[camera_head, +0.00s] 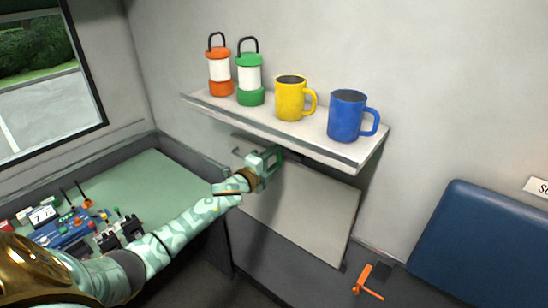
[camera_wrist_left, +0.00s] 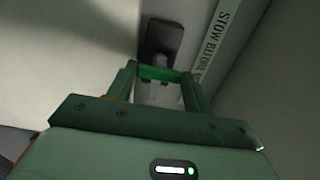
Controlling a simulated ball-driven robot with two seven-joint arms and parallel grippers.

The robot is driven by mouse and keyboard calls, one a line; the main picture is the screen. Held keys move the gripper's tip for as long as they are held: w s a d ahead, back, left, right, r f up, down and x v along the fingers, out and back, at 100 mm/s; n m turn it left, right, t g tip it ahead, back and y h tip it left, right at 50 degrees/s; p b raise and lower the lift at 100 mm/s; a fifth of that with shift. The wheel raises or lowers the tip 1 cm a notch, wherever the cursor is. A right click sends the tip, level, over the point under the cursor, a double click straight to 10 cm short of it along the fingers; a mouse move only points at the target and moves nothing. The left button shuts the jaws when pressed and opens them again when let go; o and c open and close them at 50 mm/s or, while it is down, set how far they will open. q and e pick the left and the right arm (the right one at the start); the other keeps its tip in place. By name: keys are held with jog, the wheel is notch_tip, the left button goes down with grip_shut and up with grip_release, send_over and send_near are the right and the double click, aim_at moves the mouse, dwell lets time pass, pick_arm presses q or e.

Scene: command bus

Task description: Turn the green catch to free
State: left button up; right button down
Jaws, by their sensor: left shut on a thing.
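The green catch (camera_wrist_left: 159,73) shows in the left wrist view as a short green bar in front of a dark mounting plate (camera_wrist_left: 163,36). My left gripper (camera_head: 273,157) reaches under the shelf in the head view. In the left wrist view its two fingers stand on either side of the green bar, shut on it. In the head view the catch is mostly hidden by the gripper, so its exact angle is hard to tell. My right gripper is in neither view.
A shelf (camera_head: 250,124) just above the gripper holds orange and green lanterns, a yellow mug (camera_head: 290,99) and a blue mug (camera_head: 346,116). A pale panel (camera_head: 305,205) hangs below. An orange lever (camera_head: 364,278) is lower right. A blue seat (camera_head: 485,245) stands right.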

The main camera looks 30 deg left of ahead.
pick_arm(q)
jog(key=shift+n, duration=0.3)
jog(key=o, duration=1)
jog(key=s, duration=0.5)
jog(key=s+a, duration=0.1)
jog(key=s, duration=1)
jog(key=shift+s+a, duration=0.15)
jog(key=shift+a, duration=0.05)
